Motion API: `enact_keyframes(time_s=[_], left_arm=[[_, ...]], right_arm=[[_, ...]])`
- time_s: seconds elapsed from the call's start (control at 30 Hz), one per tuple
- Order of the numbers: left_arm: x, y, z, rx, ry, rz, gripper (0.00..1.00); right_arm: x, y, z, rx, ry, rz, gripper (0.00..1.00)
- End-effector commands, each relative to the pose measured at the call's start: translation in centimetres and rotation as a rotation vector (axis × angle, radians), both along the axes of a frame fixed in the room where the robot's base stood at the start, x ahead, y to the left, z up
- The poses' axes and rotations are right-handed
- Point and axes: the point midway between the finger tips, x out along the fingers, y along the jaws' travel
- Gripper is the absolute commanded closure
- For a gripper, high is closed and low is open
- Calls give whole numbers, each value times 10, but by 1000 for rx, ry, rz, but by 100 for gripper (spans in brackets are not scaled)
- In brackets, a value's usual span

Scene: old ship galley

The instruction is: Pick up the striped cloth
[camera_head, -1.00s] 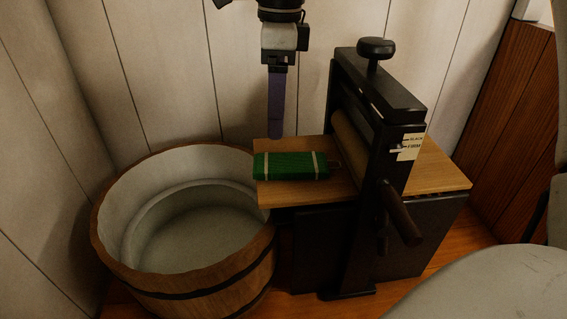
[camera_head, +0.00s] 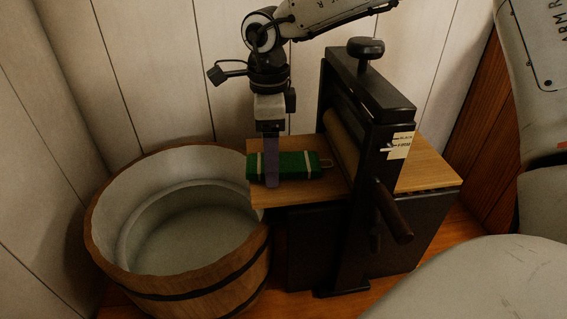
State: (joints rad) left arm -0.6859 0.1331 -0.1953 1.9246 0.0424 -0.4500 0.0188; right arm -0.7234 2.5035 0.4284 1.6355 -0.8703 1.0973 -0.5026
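The striped cloth (camera_head: 296,166) is a folded green bundle with pale bands, lying on the wooden board (camera_head: 262,194) on the left side of the black roller press. My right gripper (camera_head: 271,174) points straight down at the cloth's left half. Its purple finger crosses in front of the cloth and hides a strip of it. I see the gripper edge-on, so only one finger shows, and I cannot tell its opening or whether it touches the cloth. My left gripper is not in view.
The black roller press (camera_head: 362,92) stands just right of the cloth, with a top knob and a side crank handle (camera_head: 394,212). A wooden tub (camera_head: 190,285) stands to the left, below the board. A plank wall (camera_head: 160,80) closes off the back.

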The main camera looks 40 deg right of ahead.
Motion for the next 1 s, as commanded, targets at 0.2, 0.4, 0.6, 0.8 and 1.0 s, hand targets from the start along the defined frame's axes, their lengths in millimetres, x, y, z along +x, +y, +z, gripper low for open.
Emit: enact_keyframes(time_s=[0.2, 0.4, 0.6, 0.8, 1.0], left_arm=[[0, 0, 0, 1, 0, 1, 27], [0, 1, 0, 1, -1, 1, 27], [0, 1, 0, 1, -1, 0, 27], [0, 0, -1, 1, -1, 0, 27], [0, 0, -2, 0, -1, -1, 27]], right_arm=[[0, 0, 0, 0, 0, 0, 40], [0, 0, 0, 0, 0, 0, 71], [0, 0, 1, 0, 0, 0, 75], [1, 0, 9, -1, -2, 1, 75], [1, 0, 37, -1, -4, -1, 75]])
